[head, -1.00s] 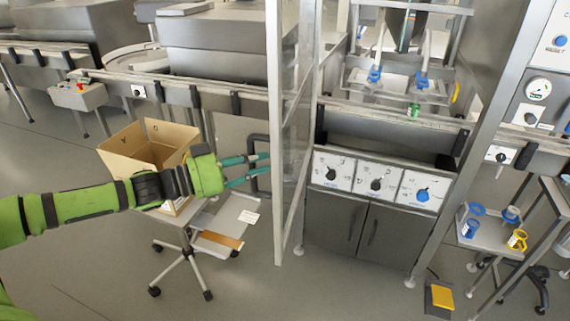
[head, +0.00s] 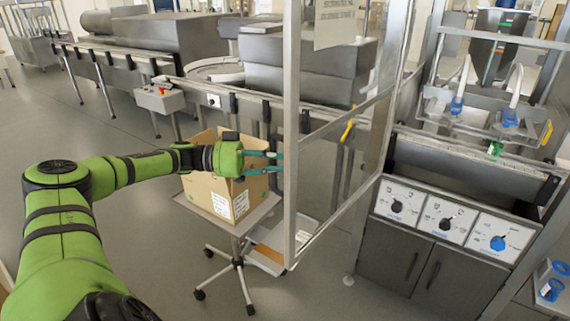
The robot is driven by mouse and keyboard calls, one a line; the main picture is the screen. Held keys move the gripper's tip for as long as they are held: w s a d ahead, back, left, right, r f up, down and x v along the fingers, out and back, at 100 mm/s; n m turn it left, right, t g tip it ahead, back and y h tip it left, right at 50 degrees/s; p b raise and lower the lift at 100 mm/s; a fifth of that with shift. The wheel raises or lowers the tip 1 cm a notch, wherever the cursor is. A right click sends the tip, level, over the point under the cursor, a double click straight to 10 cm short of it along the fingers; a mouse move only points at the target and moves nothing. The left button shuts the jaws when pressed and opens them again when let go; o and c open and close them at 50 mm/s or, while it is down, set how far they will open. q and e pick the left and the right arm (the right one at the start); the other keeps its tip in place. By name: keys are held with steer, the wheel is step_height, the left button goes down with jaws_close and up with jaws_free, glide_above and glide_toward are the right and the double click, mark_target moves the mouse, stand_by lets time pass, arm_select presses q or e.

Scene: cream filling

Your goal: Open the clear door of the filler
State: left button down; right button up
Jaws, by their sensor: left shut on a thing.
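The clear door (head: 337,165) of the filler is a tall transparent panel in a metal frame. It stands swung out, away from the filler front, with its free edge to the left. My left gripper (head: 279,164) reaches that free edge from the left, and its teal fingers are shut on the door there. The exact spot of contact is partly hidden at the frame post. The filler (head: 450,215) stands to the right, with its dial panel, lower cupboard and blue-tipped nozzles showing. My right gripper is out of view.
A cardboard box (head: 208,192) sits on a small wheeled stand (head: 238,226) just behind and below my left gripper. A conveyor (head: 240,98) runs behind the door. A grey control box with a red button (head: 160,98) is at the back left.

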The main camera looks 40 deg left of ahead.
arm_select(q)
steer(key=shift+s+f, duration=0.1)
steer(key=shift+f, duration=0.15)
steer(key=c, duration=1.1)
jaws_free()
steer(key=shift+o, duration=0.2)
steer(key=shift+s+a+r, duration=0.15)
steer(key=shift+r, duration=0.05)
steer(key=v, duration=1.2)
